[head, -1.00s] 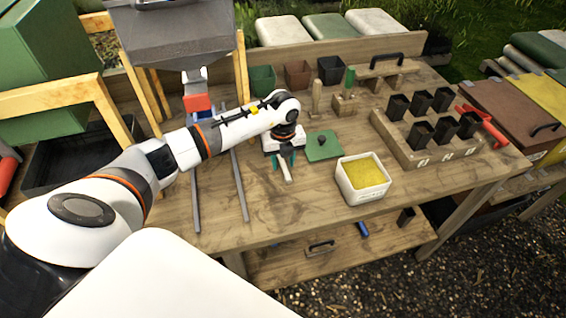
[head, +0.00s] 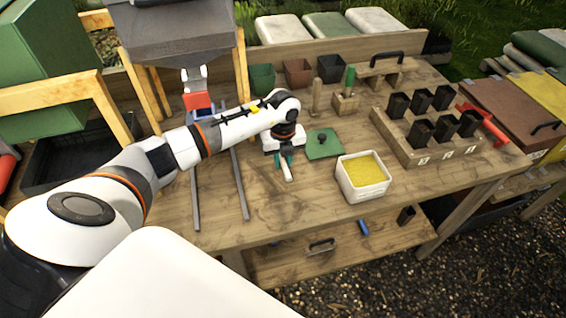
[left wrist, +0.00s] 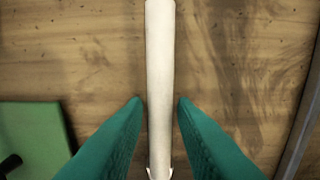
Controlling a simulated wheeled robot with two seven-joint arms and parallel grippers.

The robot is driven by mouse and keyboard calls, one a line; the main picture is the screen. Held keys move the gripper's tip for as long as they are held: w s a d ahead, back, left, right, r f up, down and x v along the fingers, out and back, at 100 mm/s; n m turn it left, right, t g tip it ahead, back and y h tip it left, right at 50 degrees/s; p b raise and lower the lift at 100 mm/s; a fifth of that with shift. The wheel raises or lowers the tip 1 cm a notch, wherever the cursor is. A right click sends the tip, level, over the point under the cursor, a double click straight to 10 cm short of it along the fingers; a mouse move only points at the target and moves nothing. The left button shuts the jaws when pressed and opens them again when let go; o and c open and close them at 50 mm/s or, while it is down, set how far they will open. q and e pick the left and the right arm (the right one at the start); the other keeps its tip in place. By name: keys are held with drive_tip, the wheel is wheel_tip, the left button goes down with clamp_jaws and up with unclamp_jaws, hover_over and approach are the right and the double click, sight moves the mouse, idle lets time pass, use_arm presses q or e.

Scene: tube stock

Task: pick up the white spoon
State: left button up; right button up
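The white spoon (head: 287,173) lies on the wooden bench, its pale handle end showing below my left gripper (head: 284,161) in the head view. In the left wrist view the handle (left wrist: 160,70) runs upright through the middle of the picture. The two green fingers of my left gripper (left wrist: 159,101) stand on either side of it, with a narrow gap on each side. The gripper is open around the handle. The rest of the spoon is hidden under the gripper. My right gripper is not in view.
A green lid (head: 323,146) with a dark knob lies just right of the gripper. A white tub of yellow material (head: 362,178) stands further right. Two grey rails (head: 240,185) lie to the left. A wooden rack (head: 398,143) holds several black pots. The bench front is clear.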

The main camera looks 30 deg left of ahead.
use_arm(q)
clamp_jaws()
